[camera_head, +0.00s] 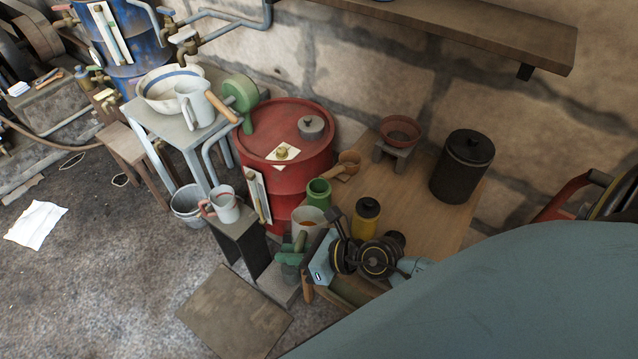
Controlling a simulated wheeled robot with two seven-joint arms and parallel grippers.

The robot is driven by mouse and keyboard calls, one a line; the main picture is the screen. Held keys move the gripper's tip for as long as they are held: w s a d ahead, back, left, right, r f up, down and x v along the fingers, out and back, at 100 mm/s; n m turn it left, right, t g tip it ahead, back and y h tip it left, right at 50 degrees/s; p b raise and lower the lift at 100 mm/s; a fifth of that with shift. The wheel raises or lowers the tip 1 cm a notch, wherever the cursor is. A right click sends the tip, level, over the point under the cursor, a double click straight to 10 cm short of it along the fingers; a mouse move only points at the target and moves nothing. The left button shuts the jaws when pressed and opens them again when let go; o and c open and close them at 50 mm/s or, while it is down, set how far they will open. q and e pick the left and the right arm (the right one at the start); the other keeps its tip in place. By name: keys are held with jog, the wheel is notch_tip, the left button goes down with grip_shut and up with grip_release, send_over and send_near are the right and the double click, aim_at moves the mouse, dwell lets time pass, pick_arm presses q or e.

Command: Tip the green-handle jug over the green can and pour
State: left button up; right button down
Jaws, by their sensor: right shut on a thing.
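The green-handle jug (309,217) has a cream body, with something brownish showing inside its mouth. Its green handle (294,249) is on the near side. My right gripper (299,252) is shut on this handle. The jug looks close to upright; its lower part is hidden by my gripper. The green can (318,191), small and open-topped, stands just behind the jug on the wooden table. The jug's rim overlaps the can's lower part in the view; I cannot tell whether they touch. My left gripper is not in view.
A yellow jar with a black lid (366,216) stands right of the jug, close to my wrist. A wooden ladle (347,163) lies behind the can. A red drum (268,152) stands left. A black pot (463,165) is at the wooden table's (421,205) far right. A red-handled jug (225,206) stands left.

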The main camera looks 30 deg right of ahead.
aim_at(294, 227)
jog(key=shift+w+d+r+m+g+y, duration=0.25)
jog(key=shift+w+d+r+m, duration=0.2)
jog(key=shift+r, duration=0.25)
jog(key=shift+w+d+r+m+g+y, duration=0.2)
jog(key=shift+w+d+r+m+y, duration=0.15)
jog(key=shift+w+d+r, duration=0.25)
jog(key=shift+w+d+r+m+g+y, duration=0.2)
jog(key=shift+w+d+r+m+g, duration=0.15)
jog(key=shift+r, duration=0.4)
jog(key=shift+w+d+r+m+g+y, duration=0.15)
jog(key=shift+w+d+r+m+y, duration=0.1)
jog(key=shift+r+m, duration=0.3)
jog(key=shift+w+d+r+m+g+y, duration=0.1)
jog(key=shift+w+d+r+m+y, duration=0.2)
jog(key=shift+r, duration=0.35)
jog(key=shift+w+d+r+m+g+y, duration=0.15)
jog(key=shift+w+d+r+m+y, duration=0.1)
jog(key=shift+r+m, duration=0.3)
jog(key=shift+w+d+r+m+g, duration=0.15)
jog(key=shift+r+m, duration=0.1)
jog(key=shift+r, duration=0.1)
jog(key=shift+w+d+r+m+g, duration=0.15)
jog(key=shift+r+m, duration=0.05)
jog(key=shift+r, duration=0.15)
jog(key=shift+w+d+r+m+y+p, duration=0.45)
jog(key=shift+r+m+y+p, duration=0.15)
jog(key=shift+y, duration=0.1)
jog(key=shift+w+d+r, duration=0.1)
jog(key=shift+w+d, duration=0.15)
